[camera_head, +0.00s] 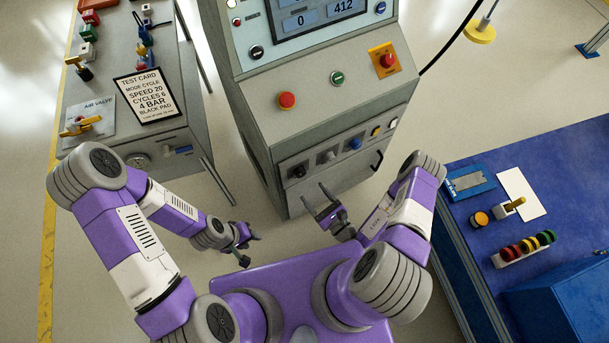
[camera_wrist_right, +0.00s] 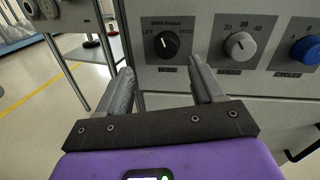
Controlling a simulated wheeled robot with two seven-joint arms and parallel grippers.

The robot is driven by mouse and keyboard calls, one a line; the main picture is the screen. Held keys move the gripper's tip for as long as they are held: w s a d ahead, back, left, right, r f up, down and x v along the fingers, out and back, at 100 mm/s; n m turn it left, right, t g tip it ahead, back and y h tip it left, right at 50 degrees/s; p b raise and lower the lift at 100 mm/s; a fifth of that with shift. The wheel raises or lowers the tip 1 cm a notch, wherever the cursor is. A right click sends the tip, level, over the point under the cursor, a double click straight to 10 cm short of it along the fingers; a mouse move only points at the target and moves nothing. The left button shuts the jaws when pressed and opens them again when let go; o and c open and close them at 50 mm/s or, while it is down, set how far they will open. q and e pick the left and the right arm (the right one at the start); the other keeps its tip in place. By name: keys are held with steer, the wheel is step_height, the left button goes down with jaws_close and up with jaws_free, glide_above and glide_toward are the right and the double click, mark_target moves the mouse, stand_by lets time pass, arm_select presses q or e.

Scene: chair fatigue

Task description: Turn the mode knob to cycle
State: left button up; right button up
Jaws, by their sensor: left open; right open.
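The mode knob (camera_wrist_right: 167,44) is a black dial on a grey plate at the left end of the control cabinet's lower row. It also shows in the head view (camera_head: 298,171). Its pale pointer seems to lean to the upper left; the small labels around it are hard to read. My right gripper (camera_wrist_right: 161,65) is open and empty, with its fingers pointing at the panel and apart to either side below the knob. In the head view my right gripper (camera_head: 314,192) is in front of the cabinet. My left gripper (camera_head: 250,248) is open and empty, lower left.
A white dial (camera_wrist_right: 240,46) and a blue knob (camera_wrist_right: 306,50) sit right of the mode knob. The grey cabinet (camera_head: 345,110) carries red buttons. A grey bench (camera_head: 185,140) with a test card (camera_head: 147,95) stands left, a blue table (camera_head: 560,190) right.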

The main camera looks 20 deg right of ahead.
mark_target(302, 175)
steer(key=shift+h, duration=0.3)
steer(key=x, duration=0.2)
steer(key=b+x, duration=0.1)
steer(key=x, duration=0.4)
steer(key=shift+w+d+b, duration=0.3)
steer(key=shift+w+b, duration=0.05)
steer(key=c, duration=1.1)
steer(key=shift+o, duration=0.2)
